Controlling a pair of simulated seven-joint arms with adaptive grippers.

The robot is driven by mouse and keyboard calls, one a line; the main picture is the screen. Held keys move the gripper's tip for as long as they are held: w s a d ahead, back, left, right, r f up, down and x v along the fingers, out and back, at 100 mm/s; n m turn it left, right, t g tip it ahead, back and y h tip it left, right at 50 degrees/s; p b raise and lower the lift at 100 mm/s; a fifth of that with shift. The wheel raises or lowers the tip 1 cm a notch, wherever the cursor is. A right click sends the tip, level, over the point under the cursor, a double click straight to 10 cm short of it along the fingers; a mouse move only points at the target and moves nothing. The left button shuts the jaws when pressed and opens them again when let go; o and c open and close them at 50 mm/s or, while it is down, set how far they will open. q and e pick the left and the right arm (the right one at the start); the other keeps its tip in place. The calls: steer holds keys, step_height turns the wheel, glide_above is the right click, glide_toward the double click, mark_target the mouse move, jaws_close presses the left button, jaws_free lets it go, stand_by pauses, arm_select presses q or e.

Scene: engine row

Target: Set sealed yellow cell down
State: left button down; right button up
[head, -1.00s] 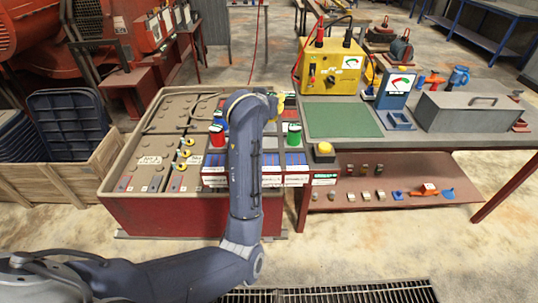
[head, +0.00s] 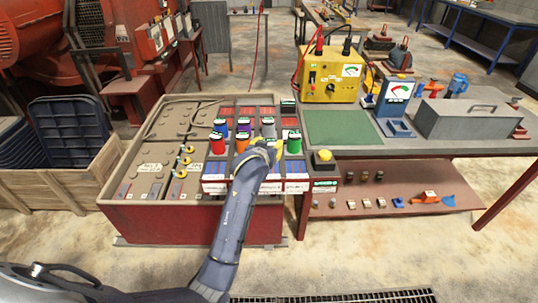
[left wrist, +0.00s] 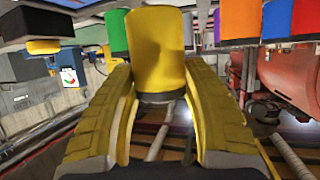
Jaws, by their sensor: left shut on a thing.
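The yellow cell (left wrist: 158,50) fills the middle of the left wrist view. My left gripper (left wrist: 160,95) is shut on it, with a yellow finger on each side. In the head view my left gripper (head: 268,153) is low over the front of the cell rack (head: 212,187), between the orange cell (head: 241,142) and the green cell (head: 293,142). The yellow cell is mostly hidden there by my wrist, so I cannot tell whether its base touches the rack. My right gripper is not in view.
A red cell (head: 217,146) stands left of the orange one. Blue (head: 220,127), purple (head: 243,125) and grey (head: 268,128) cells stand behind. A yellow button (head: 324,156) is just right of the rack. A green mat (head: 343,127) lies clear on the bench.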

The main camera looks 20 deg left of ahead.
arm_select(q)
steer(key=shift+f, duration=2.05)
steer(key=shift+f, duration=0.1)
steer(key=c, duration=0.7)
jaws_free()
steer(key=shift+f, duration=0.1)
